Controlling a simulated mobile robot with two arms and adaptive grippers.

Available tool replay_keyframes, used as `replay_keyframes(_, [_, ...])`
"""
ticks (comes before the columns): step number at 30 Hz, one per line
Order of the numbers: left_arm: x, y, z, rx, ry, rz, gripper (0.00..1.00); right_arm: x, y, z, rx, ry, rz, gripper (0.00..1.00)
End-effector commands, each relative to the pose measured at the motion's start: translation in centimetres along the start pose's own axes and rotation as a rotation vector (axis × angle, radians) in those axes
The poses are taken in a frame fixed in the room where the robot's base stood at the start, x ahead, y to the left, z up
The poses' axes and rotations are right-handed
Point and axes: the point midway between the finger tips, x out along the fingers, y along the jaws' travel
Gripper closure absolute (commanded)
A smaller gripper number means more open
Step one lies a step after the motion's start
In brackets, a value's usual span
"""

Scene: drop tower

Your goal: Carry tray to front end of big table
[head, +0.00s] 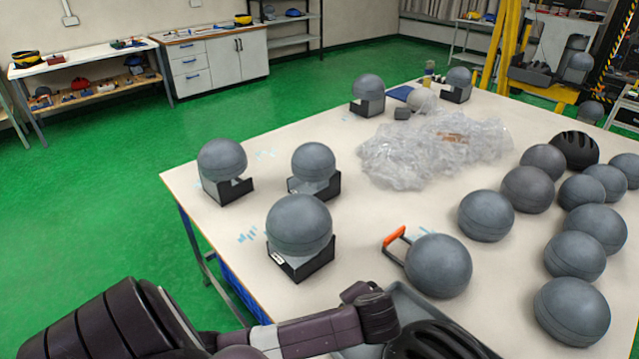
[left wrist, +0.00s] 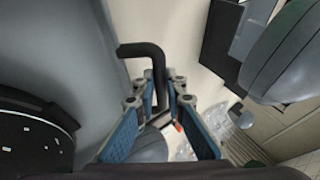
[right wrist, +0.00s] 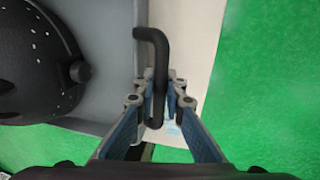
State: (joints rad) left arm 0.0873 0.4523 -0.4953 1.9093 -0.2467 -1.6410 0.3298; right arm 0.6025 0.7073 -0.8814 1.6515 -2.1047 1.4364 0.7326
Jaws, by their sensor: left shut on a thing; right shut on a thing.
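The grey tray (head: 412,302) is at the bottom of the head view, partly cut off, with a black helmet (head: 435,342) in it. The big table (head: 370,220) has a pale top. In the left wrist view, my left gripper (left wrist: 172,88) is shut on a bent black tray handle (left wrist: 157,62), with the grey tray (left wrist: 65,45) and helmet (left wrist: 30,138) at left. In the right wrist view, my right gripper (right wrist: 161,85) is shut on another black handle (right wrist: 160,55) of the tray (right wrist: 108,40); the helmet (right wrist: 35,65) lies inside. The right gripper is out of the head view.
A grey ball (head: 438,265) stands close beyond the tray by an orange-ended frame (head: 394,237). Several grey balls crowd the table's right side (head: 572,312). Balls on black stands (head: 299,225) occupy the left part. Clear plastic wrap (head: 425,150) lies farther back. Green floor (head: 95,225) is open at left.

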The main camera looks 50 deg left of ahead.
Motion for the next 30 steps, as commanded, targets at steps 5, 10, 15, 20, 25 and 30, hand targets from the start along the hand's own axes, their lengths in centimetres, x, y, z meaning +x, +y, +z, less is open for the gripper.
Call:
replay_keyframes(5, [0.8,0.4,0.3,-0.002,0.001,-0.005,1.00,1.0,-0.3,0.1,0.001,-0.002,-0.002,1.00])
replay_keyframes(10, [0.7,0.4,0.3,-0.001,-0.001,-0.003,0.73,0.8,-0.3,0.0,0.001,0.000,-0.003,0.74])
replay_keyframes(15, [0.7,0.4,0.3,0.000,0.000,-0.001,0.72,0.8,-0.2,0.0,0.000,0.000,-0.001,0.72])
replay_keyframes(20, [0.6,0.4,0.2,0.000,0.000,-0.001,0.72,0.8,-0.1,0.0,0.000,0.000,0.000,0.72])
replay_keyframes(25, [0.0,0.0,0.0,0.000,0.000,0.000,0.72,0.0,0.0,0.0,0.000,0.000,0.001,0.72])
replay_keyframes(30, [-1.1,-0.8,-0.5,0.000,0.000,0.000,0.72,-1.4,0.3,0.0,0.000,0.000,0.001,0.72])
